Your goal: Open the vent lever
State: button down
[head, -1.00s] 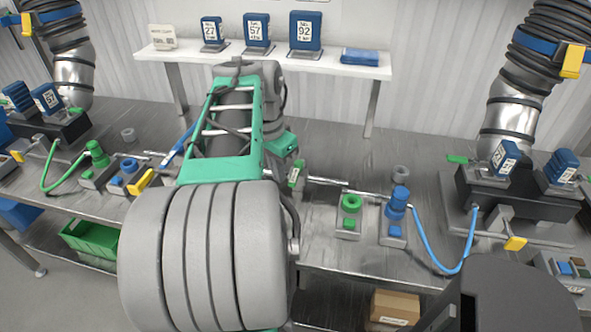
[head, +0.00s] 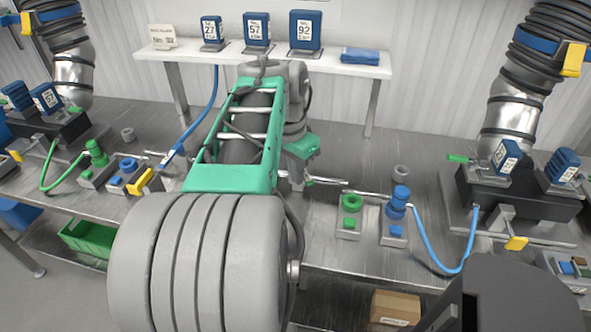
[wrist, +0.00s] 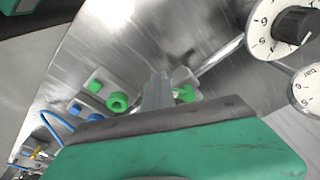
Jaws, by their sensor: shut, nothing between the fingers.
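The pictures do not make clear which part is the vent lever. A small green handle (wrist: 185,93) shows just beside my gripper (wrist: 158,92) in the wrist view, next to a metal pipe. I cannot tell whether they touch. My gripper is shut and empty, its grey fingers together. In the head view my green and grey arm reaches over the bench and largely hides the gripper; a bit of green (head: 308,182) shows near its end. A yellow handle (head: 141,182) is left of my arm, and another yellow handle (head: 516,243) is at the right machine.
A metal pipe (head: 350,190) runs right from my gripper. A green-knobbed block (head: 350,223) and a blue-capped valve (head: 398,203) with a blue hose stand there. White dials (wrist: 278,30) are close in the wrist view. A shelf (head: 345,67) stands behind.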

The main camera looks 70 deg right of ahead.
jog(key=shift+s+d, duration=0.3)
jog(key=shift+s, duration=0.2)
jog(key=shift+s+d, duration=0.25)
jog(key=shift+s, duration=0.25)
jog(key=shift+d, duration=0.1)
jog(key=shift+s+d, duration=0.7)
jog(key=shift+d, duration=0.05)
